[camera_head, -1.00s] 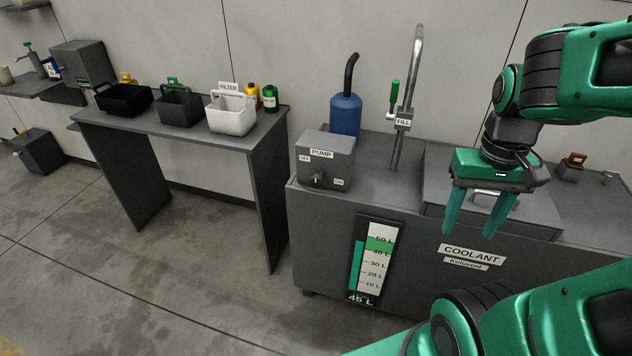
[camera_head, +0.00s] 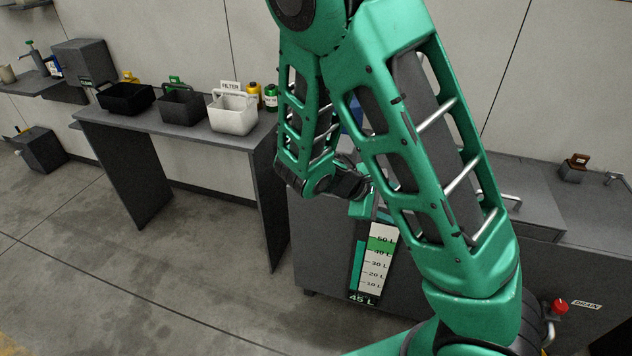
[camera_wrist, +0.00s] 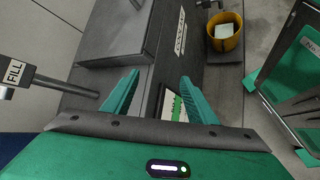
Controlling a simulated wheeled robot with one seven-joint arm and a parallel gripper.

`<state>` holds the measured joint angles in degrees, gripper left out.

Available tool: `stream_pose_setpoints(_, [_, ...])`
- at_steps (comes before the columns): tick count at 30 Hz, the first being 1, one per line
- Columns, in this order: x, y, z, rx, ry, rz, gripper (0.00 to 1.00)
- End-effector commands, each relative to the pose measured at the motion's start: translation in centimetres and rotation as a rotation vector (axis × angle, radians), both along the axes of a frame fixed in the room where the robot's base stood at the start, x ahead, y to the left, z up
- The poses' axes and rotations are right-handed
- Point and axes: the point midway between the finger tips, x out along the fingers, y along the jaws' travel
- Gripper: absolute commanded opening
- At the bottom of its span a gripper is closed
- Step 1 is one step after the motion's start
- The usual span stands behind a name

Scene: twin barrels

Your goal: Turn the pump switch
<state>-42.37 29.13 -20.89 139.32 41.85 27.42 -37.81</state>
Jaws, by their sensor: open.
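The pump box and its switch are hidden behind my arm in the head view, and the wrist view does not show them either. My gripper (camera_wrist: 160,98) is open and empty in the wrist view, with its two green fingers apart. In the head view my gripper (camera_head: 368,207) is partly covered by my arm, just above the level gauge (camera_head: 382,262) on the front of the coolant tank. The gauge, reading 45 L, also shows partly between the fingers in the wrist view (camera_wrist: 172,106).
A FILL label (camera_wrist: 14,73) on a pipe is left of the fingers in the wrist view. A yellow bucket (camera_wrist: 226,44) stands on the floor. A side table (camera_head: 160,124) with a black, a grey and a white bin is left. A red drain knob (camera_head: 560,306) is lower right.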

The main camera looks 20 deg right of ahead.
Motion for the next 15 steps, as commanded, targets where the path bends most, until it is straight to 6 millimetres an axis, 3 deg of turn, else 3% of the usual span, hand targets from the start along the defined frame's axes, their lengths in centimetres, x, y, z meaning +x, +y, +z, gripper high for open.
stream_pose_setpoints(8, [5.5, 5.9, -1.7, -0.323, 0.126, 0.437, 0.52])
stream_pose_setpoints(15, [9.0, 13.3, -2.4, -0.632, 0.210, 0.792, 0.52])
